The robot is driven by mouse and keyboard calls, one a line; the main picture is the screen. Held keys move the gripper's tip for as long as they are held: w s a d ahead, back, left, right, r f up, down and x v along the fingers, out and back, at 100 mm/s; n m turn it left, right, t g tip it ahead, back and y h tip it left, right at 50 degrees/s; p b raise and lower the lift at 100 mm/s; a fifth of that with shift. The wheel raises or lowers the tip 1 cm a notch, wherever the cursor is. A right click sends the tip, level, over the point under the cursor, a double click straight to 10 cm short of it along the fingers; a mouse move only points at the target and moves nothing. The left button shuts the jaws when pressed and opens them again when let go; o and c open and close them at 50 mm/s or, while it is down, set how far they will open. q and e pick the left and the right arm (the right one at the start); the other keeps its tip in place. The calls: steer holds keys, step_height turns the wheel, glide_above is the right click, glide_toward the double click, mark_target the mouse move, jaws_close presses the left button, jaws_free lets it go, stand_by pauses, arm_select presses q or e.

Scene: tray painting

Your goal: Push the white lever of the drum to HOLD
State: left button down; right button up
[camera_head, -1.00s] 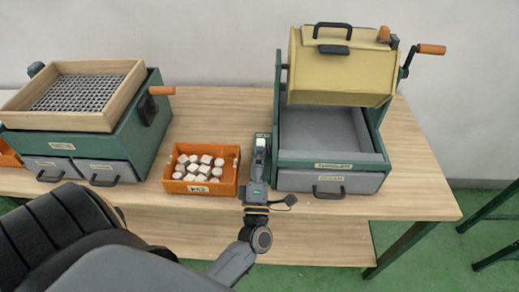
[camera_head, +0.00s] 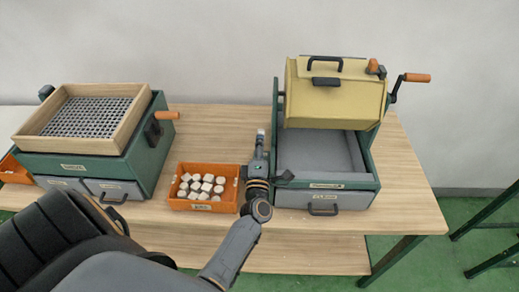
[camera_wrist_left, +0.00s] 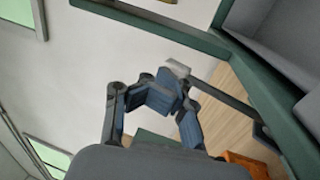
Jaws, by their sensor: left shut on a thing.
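The yellow drum (camera_head: 335,95) sits in its green frame at the right of the table, with a grey tray below it. The white lever (camera_head: 260,133) stands at the left side of that frame, its pale tip showing just beyond my left gripper (camera_head: 259,150). In the left wrist view, the lever's white tip (camera_wrist_left: 178,67) and its dark bar pass right by the fingers of my left gripper (camera_wrist_left: 172,108). The gripper is shut on the lever, though the fingers hide part of the contact. I cannot read any HOLD mark. My right gripper is not in view.
An orange crate (camera_head: 176,200) of pale pieces stands just left of my left arm. A green sieve box (camera_head: 140,165) with a wooden tray is farther left. A crank with an orange handle (camera_head: 417,78) sticks out at the drum's right. Bare table lies behind the crate.

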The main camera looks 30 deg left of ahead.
arm_select(q)
steer(key=shift+w+a+f+b, duration=0.1)
steer(key=shift+w+a+b, duration=0.1)
steer(key=shift+w+a, duration=0.25)
steer(key=shift+w+a+b, duration=0.15)
steer(key=shift+w+a, duration=0.1)
steer(key=shift+w, duration=0.4)
